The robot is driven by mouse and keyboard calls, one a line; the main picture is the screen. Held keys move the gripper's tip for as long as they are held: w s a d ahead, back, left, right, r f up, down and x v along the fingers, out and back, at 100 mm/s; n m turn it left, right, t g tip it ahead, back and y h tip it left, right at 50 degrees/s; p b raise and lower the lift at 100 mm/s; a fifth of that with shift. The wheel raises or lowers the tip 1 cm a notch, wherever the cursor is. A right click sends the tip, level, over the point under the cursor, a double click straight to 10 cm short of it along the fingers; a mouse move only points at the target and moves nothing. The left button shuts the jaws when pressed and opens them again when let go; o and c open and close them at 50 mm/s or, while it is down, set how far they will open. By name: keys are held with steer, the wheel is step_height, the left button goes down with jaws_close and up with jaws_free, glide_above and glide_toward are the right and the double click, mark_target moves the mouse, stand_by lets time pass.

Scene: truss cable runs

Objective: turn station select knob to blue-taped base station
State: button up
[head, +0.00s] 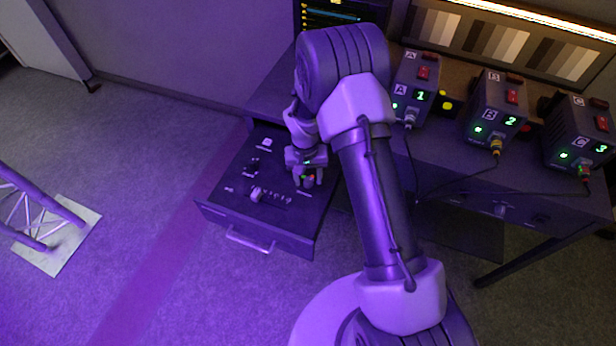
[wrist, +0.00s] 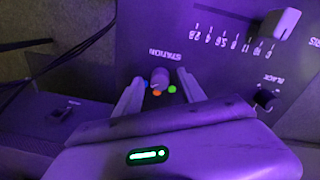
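The station select knob (wrist: 160,76), a small pale round knob, sits beside the upside-down word STATION in the wrist view. Orange and green dots show beside it, and a faint bluish one at its left. My gripper (wrist: 160,80) is open, its fingertips either side of the knob with a visible gap. In the head view my gripper (head: 308,180) is low over the right part of the control drawer (head: 225,217). Base stations A (head: 414,88), B (head: 497,105) and C (head: 580,132) stand on the table. Purple light makes the tape colours hard to tell; the knob's pointing direction is unclear.
A pale slider knob (wrist: 280,22) with a number scale and a dark BLACK knob (wrist: 264,98) are near my gripper. Cables hang from the stations over the desk (head: 450,165). A truss foot (head: 60,240) stands at far left. The floor before the drawer is clear.

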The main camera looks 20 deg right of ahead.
step_height(320, 180, up, 17)
steer(key=p, duration=0.5)
steer(key=shift+a+r+p, duration=0.2)
steer(key=shift+a+p, duration=0.2)
steer(key=shift+w, duration=0.1)
step_height(320, 180, up, 7)
steer(key=t, duration=0.1)
glide_above(305, 180)
steer(key=s, duration=0.2)
steer(key=s+r+m+t+y+b, duration=0.1)
steer(key=s+r+t+b, duration=0.1)
steer(key=s+r, duration=0.8)
steer(key=s+a+r+t, duration=0.1)
steer(key=s+r, duration=0.1)
steer(key=s, duration=0.4)
steer(key=s+a+r+m+t+y, duration=0.1)
steer(key=s+a+r+t, duration=0.1)
steer(key=s, duration=0.5)
steer(key=shift+s+r+y+b, duration=0.2)
steer(key=shift+r+y+b, duration=0.1)
steer(key=shift+r+b, duration=0.2)
